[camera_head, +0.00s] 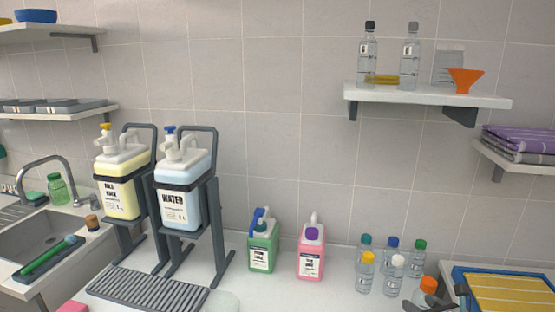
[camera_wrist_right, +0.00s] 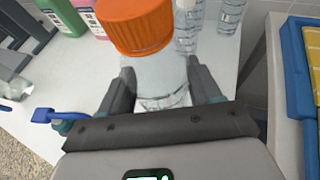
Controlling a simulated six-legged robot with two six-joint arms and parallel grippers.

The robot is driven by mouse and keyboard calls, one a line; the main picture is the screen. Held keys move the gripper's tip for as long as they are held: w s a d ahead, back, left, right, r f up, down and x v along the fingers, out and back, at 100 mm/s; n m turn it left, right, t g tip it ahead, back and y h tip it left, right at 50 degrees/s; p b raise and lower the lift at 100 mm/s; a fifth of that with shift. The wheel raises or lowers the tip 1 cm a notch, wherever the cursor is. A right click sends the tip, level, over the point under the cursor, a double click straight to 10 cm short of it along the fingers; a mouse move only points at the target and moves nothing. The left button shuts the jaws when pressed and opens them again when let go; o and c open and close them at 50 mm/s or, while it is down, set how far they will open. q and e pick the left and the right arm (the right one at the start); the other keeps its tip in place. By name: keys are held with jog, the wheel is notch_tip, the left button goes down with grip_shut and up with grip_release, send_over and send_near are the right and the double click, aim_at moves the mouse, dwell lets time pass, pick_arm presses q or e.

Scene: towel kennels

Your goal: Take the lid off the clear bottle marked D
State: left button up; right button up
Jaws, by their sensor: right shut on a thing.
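A clear bottle (camera_wrist_right: 165,92) with a large orange screw lid (camera_wrist_right: 135,22) stands between the fingers of my right gripper (camera_wrist_right: 160,76), which is shut on its body below the lid. In the head view the orange lid (camera_head: 428,285) shows at the lower right, with the dark fingers of my right gripper (camera_head: 436,299) on either side. The lid sits on the bottle. No letter D can be read on it; most of its body is hidden or out of frame. My left gripper is in neither view.
Several small clear bottles (camera_head: 390,268) with coloured caps stand just behind. A blue tray (camera_head: 462,280) with a yellow striped cloth lies close on the right. Pink (camera_head: 311,262) and green (camera_head: 262,255) jugs stand to the left. A shelf (camera_head: 430,95) hangs above.

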jog(key=s+a+f+n+g+y, duration=0.2)
jog(key=s+a+n+y, duration=0.3)
jog(key=a, duration=0.6)
jog(key=s+a+f+n+g+y, duration=0.3)
jog(key=s+a+n+y, duration=0.1)
jog(key=s+a, duration=0.5)
jog(key=shift+a+n+g+y, duration=0.4)
jog(key=shift+a, duration=0.6)
